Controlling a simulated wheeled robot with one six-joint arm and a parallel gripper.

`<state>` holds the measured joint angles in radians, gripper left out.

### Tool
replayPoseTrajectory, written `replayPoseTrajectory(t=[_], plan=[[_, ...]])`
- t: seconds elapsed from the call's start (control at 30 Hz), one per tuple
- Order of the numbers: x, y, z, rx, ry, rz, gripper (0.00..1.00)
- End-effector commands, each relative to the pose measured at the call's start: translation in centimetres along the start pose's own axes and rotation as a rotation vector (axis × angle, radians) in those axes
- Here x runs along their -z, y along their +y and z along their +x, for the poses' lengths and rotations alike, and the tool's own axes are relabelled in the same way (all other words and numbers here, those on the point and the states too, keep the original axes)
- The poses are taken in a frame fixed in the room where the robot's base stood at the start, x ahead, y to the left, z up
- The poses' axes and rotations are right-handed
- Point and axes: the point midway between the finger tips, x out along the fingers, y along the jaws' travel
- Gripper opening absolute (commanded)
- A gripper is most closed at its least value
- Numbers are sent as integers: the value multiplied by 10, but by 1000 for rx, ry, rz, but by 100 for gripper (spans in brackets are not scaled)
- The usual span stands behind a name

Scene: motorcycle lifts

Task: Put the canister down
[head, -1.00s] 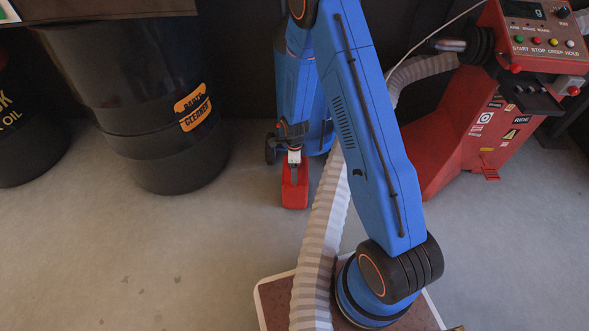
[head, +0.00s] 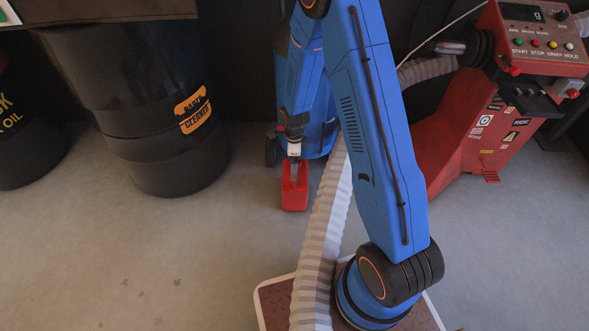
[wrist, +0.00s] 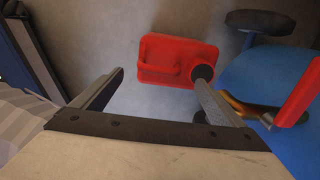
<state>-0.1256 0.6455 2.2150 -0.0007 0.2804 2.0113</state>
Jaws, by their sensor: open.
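The red canister (head: 294,197) stands on the concrete floor, in front of the blue machine near the back wall. In the wrist view the canister (wrist: 165,72) is seen from above, with its handle bar and a dark round cap beside the right finger. My gripper (head: 294,172) is above the canister in the head view. In the wrist view my gripper (wrist: 160,82) has its fingers spread wide, with nothing between the tips. The right finger overlaps the cap in the picture; I cannot tell whether they touch.
A blue machine (head: 322,130) with a dark wheel stands close behind and right of the canister. A black parts-cleaner drum (head: 150,150) is on the left. A red control console (head: 460,145) is on the right. The floor between drum and canister is clear.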

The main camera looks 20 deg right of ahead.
Motion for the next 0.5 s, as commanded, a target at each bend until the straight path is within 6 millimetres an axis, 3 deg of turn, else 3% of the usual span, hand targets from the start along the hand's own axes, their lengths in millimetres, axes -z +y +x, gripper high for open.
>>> replayPoseTrajectory(t=[0.23,0.5], plan=[[0,-1,-40,3,-1,0,93],[0,0,-62,0,0,0,93]])
